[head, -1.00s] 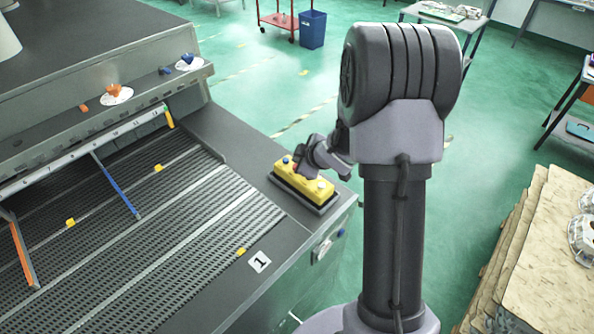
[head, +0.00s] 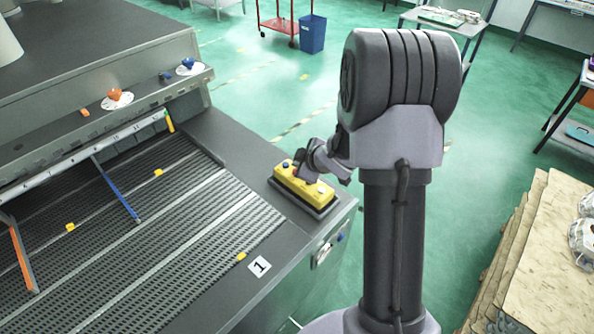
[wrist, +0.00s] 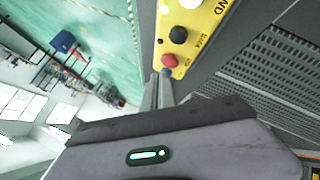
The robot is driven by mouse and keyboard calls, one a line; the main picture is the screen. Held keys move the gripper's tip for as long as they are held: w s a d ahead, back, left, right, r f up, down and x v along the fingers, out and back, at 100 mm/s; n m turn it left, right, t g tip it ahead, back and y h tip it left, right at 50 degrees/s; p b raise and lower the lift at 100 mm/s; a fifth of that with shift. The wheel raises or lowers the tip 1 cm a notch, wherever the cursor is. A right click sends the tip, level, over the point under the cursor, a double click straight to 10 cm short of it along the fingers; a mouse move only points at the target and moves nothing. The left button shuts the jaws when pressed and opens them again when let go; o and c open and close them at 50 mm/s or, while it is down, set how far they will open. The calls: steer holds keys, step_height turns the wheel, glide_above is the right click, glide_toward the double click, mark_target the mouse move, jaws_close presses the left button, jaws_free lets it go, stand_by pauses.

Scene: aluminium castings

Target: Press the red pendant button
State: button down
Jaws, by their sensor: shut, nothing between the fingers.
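The yellow pendant (head: 318,193) lies on a dark base on the grey ledge at the machine's right corner. In the wrist view it (wrist: 207,24) shows a row of buttons: white, black, the red button (wrist: 169,60) and a blue button (wrist: 165,72) at the near end. My gripper (wrist: 163,82) is shut and empty, with its narrow fingers pointing towards the blue and red end. Whether the tips touch a button cannot be told.
A slotted conveyor bed (head: 150,235) with small yellow blocks lies left of the pendant. An orange knob (head: 115,95) and a blue knob (head: 188,63) sit on the machine panel. Stacked boards (head: 540,260) stand at right.

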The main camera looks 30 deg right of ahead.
stand_by(0.8)
steer(key=shift+f+b, duration=0.45)
steer(key=shift+f+b, duration=0.45)
stand_by(0.5)
steer(key=shift+r, duration=0.15)
steer(key=shift+r+p, duration=0.8)
steer(key=shift+p, duration=0.1)
step_height(320, 180, up, 5)
steer(key=p, duration=0.4)
steer(key=shift+p, duration=0.35)
